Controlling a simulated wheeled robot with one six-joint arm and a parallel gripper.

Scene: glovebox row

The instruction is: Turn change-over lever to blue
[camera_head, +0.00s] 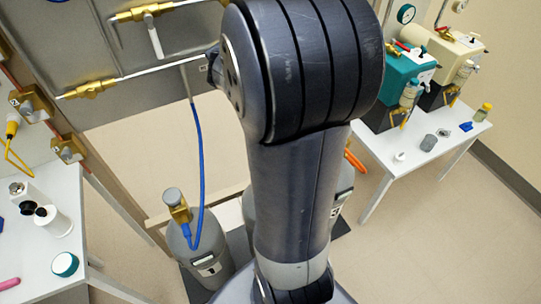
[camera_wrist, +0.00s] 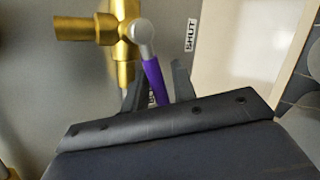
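In the wrist view a brass valve (camera_wrist: 124,42) on a grey panel carries a lever with a round grey hub (camera_wrist: 142,31) and a purple grip (camera_wrist: 154,80). The lever points down and slightly right. My gripper (camera_wrist: 158,84) is open, one finger on each side of the purple grip, with a gap visible on both sides; contact is not visible. A SHUT label (camera_wrist: 190,35) is right of the hub. Another label (camera_wrist: 152,99) shows partly between the fingers; its text is mostly hidden. In the head view my arm hides the gripper and this lever.
Grey gas cylinders stand under the panel; one (camera_head: 204,262) has a blue hose (camera_head: 198,150). Brass fittings (camera_head: 90,89) and pipes cross the panel. White tables stand left (camera_head: 85,235) and right (camera_head: 400,170), the right one holding a teal box (camera_head: 404,75). Floor at right is clear.

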